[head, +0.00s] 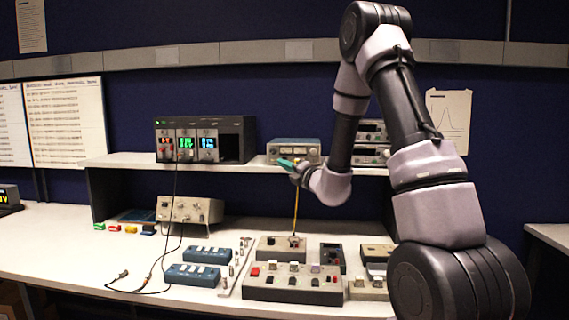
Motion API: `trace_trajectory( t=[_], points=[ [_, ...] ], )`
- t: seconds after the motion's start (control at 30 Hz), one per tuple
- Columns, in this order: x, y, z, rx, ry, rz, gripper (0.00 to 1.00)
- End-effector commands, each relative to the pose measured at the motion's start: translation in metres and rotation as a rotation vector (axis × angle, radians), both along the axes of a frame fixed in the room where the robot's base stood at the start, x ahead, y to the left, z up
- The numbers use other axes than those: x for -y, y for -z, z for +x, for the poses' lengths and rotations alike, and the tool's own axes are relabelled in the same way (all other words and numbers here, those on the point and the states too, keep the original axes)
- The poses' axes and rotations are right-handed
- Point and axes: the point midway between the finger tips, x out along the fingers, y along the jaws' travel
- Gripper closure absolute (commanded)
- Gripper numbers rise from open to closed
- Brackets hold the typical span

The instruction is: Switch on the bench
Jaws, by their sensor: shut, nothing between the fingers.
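The bench (60,245) is a long white worktop with a raised shelf (125,161). A grey control box (290,289) with a red button and several small knobs or switches stands at its front middle. A smaller grey box (278,250) sits just behind it. On the shelf, a black instrument (230,140) shows lit red, green and blue displays. My gripper (292,168), small and partly hidden by my arm, is shut near the shelf's front edge, beside a teal part. A thin yellow-brown rod runs from there down to the smaller box; I cannot tell whether they touch.
Two blue boxes (206,255) with white switches stand left of the control box. A beige instrument (190,209) stands behind them. Black leads hang from the shelf instrument onto the worktop. Another instrument (293,150) is on the shelf behind my gripper.

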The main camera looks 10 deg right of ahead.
Motion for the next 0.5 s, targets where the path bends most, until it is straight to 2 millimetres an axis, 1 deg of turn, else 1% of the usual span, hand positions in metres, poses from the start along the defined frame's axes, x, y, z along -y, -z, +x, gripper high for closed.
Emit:
trace_trajectory(
  t=[0.3,0.5],
  points=[
    [0.014,0.006,0.043,0.001,0.0,-0.001,1.0],
    [0.021,0.008,0.062,0.0,0.0,0.0,1.0]
  ],
)
